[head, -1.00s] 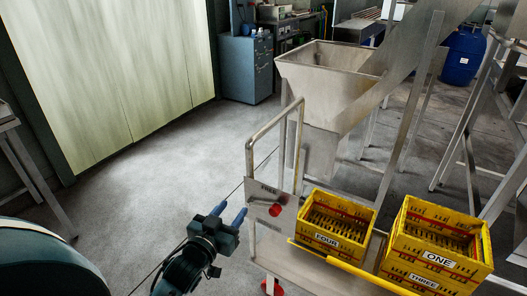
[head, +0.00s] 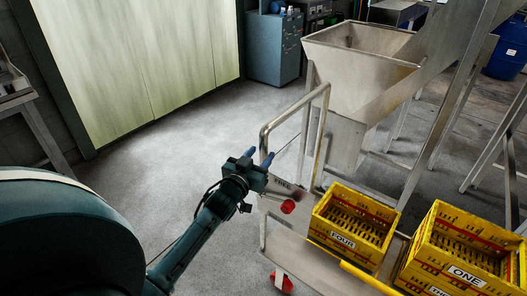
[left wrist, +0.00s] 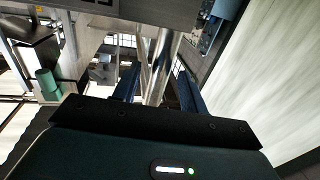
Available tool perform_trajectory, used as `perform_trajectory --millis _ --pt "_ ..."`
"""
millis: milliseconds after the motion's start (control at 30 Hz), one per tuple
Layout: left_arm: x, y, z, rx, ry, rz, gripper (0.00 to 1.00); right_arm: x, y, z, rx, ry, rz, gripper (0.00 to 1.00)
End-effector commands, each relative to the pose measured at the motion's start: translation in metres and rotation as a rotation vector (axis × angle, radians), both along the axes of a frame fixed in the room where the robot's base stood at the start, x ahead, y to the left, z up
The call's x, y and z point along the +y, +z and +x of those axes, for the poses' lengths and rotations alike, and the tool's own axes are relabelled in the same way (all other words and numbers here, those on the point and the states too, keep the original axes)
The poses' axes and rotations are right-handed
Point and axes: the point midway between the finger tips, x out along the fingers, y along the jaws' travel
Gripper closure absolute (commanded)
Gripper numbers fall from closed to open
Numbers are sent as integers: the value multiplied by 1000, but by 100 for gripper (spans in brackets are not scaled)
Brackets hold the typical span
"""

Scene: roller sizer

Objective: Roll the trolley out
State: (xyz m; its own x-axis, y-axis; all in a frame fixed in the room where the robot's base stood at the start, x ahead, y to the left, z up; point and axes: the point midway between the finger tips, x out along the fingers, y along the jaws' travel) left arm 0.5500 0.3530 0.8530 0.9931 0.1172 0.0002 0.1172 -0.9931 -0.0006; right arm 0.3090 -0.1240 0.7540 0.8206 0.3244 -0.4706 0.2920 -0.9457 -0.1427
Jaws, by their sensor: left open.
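The trolley (head: 297,243) stands at the lower right, with a low metal deck, a red caster and an upright tubular handle (head: 296,108) at its left end. It carries yellow crates: one labelled FOUR (head: 343,242) and, right of it, a stack with ONE (head: 465,276) on top. My left gripper (head: 260,156) is open beside the near post of the handle. In the left wrist view, metal tubes of the handle (left wrist: 160,68) show between the two blue fingers (left wrist: 156,88); I cannot tell whether they touch. My right gripper is out of view.
A steel hopper (head: 352,75) with slanted legs stands close behind the trolley. A blue-grey cabinet (head: 272,48) and a pale panelled door (head: 140,60) are at the back. A metal stand (head: 35,110) is at the left edge. The concrete floor (head: 165,150) between is clear.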

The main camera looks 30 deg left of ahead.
Motion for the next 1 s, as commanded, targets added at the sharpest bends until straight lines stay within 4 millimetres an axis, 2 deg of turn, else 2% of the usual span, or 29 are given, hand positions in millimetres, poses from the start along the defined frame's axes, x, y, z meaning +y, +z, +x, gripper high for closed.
perform_trajectory --millis 100,200,567,1000 --pt "2 0 16 -1 -1 0 57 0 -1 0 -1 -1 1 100" --pt "3 0 23 0 -1 -1 57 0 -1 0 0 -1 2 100" --pt "3 0 27 1 -1 -1 58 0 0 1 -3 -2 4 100" --pt "3 0 27 1 -1 -1 94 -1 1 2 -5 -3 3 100"
